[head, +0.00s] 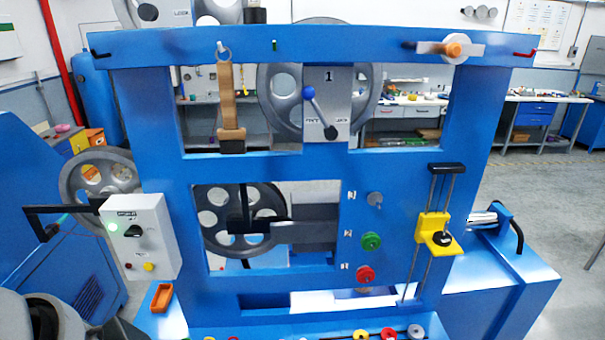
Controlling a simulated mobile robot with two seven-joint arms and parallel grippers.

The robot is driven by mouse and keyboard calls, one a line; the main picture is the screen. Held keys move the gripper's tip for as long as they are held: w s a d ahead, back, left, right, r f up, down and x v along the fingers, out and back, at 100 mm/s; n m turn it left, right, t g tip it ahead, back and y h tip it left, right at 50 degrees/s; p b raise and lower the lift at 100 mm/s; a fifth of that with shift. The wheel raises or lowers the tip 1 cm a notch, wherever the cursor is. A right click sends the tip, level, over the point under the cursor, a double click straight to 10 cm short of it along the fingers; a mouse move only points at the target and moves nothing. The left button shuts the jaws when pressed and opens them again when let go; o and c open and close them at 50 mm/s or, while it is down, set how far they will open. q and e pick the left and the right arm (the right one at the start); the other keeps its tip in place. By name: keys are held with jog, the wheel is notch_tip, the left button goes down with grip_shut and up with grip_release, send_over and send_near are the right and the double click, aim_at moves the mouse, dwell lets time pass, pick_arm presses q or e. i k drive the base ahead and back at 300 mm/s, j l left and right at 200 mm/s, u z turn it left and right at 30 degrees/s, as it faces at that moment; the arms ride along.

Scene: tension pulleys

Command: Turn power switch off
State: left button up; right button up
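A white control box (149,257) is mounted on the left side of the blue machine frame. On its face is a black rotary switch knob (133,231), with a lit green lamp (113,227) to its left. A red button (129,265) and a yellow button (149,267) sit below the knob. The label above the knob is too small to read. Nothing touches the box's face. A grey and black part of my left arm shows at the bottom left corner, below the box. Neither gripper is visible.
The blue frame (295,168) fills the middle, with a lever (319,105) with a blue ball, a strap (228,98), coloured knobs (371,241) and a yellow slider (434,230). A small orange tray (162,297) lies below the box. The floor at right is clear.

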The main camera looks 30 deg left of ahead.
aim_at(134, 231)
jog(key=k+j+u, duration=0.15)
jog(key=u, duration=0.3)
jog(key=k+j+u, duration=0.15)
jog(key=u, duration=0.25)
jog(key=j+u, duration=0.3)
jog(key=u, duration=0.15)
jog(key=l+u, duration=0.15)
jog(key=l, duration=0.25)
jog(key=k+l+u, duration=0.2)
jog(key=l, duration=0.2)
jog(key=k+l+u, duration=0.15)
jog(key=l, duration=0.25)
jog(key=l+u, duration=0.15)
jog(key=l, duration=0.25)
jog(key=k+l+u, duration=0.35)
jog(key=l, duration=0.3)
jog(key=j+z, duration=0.25)
jog(key=j, duration=0.4)
jog(key=k+j+z, duration=0.1)
jog(key=j+z, duration=0.15)
jog(key=j, duration=0.4)
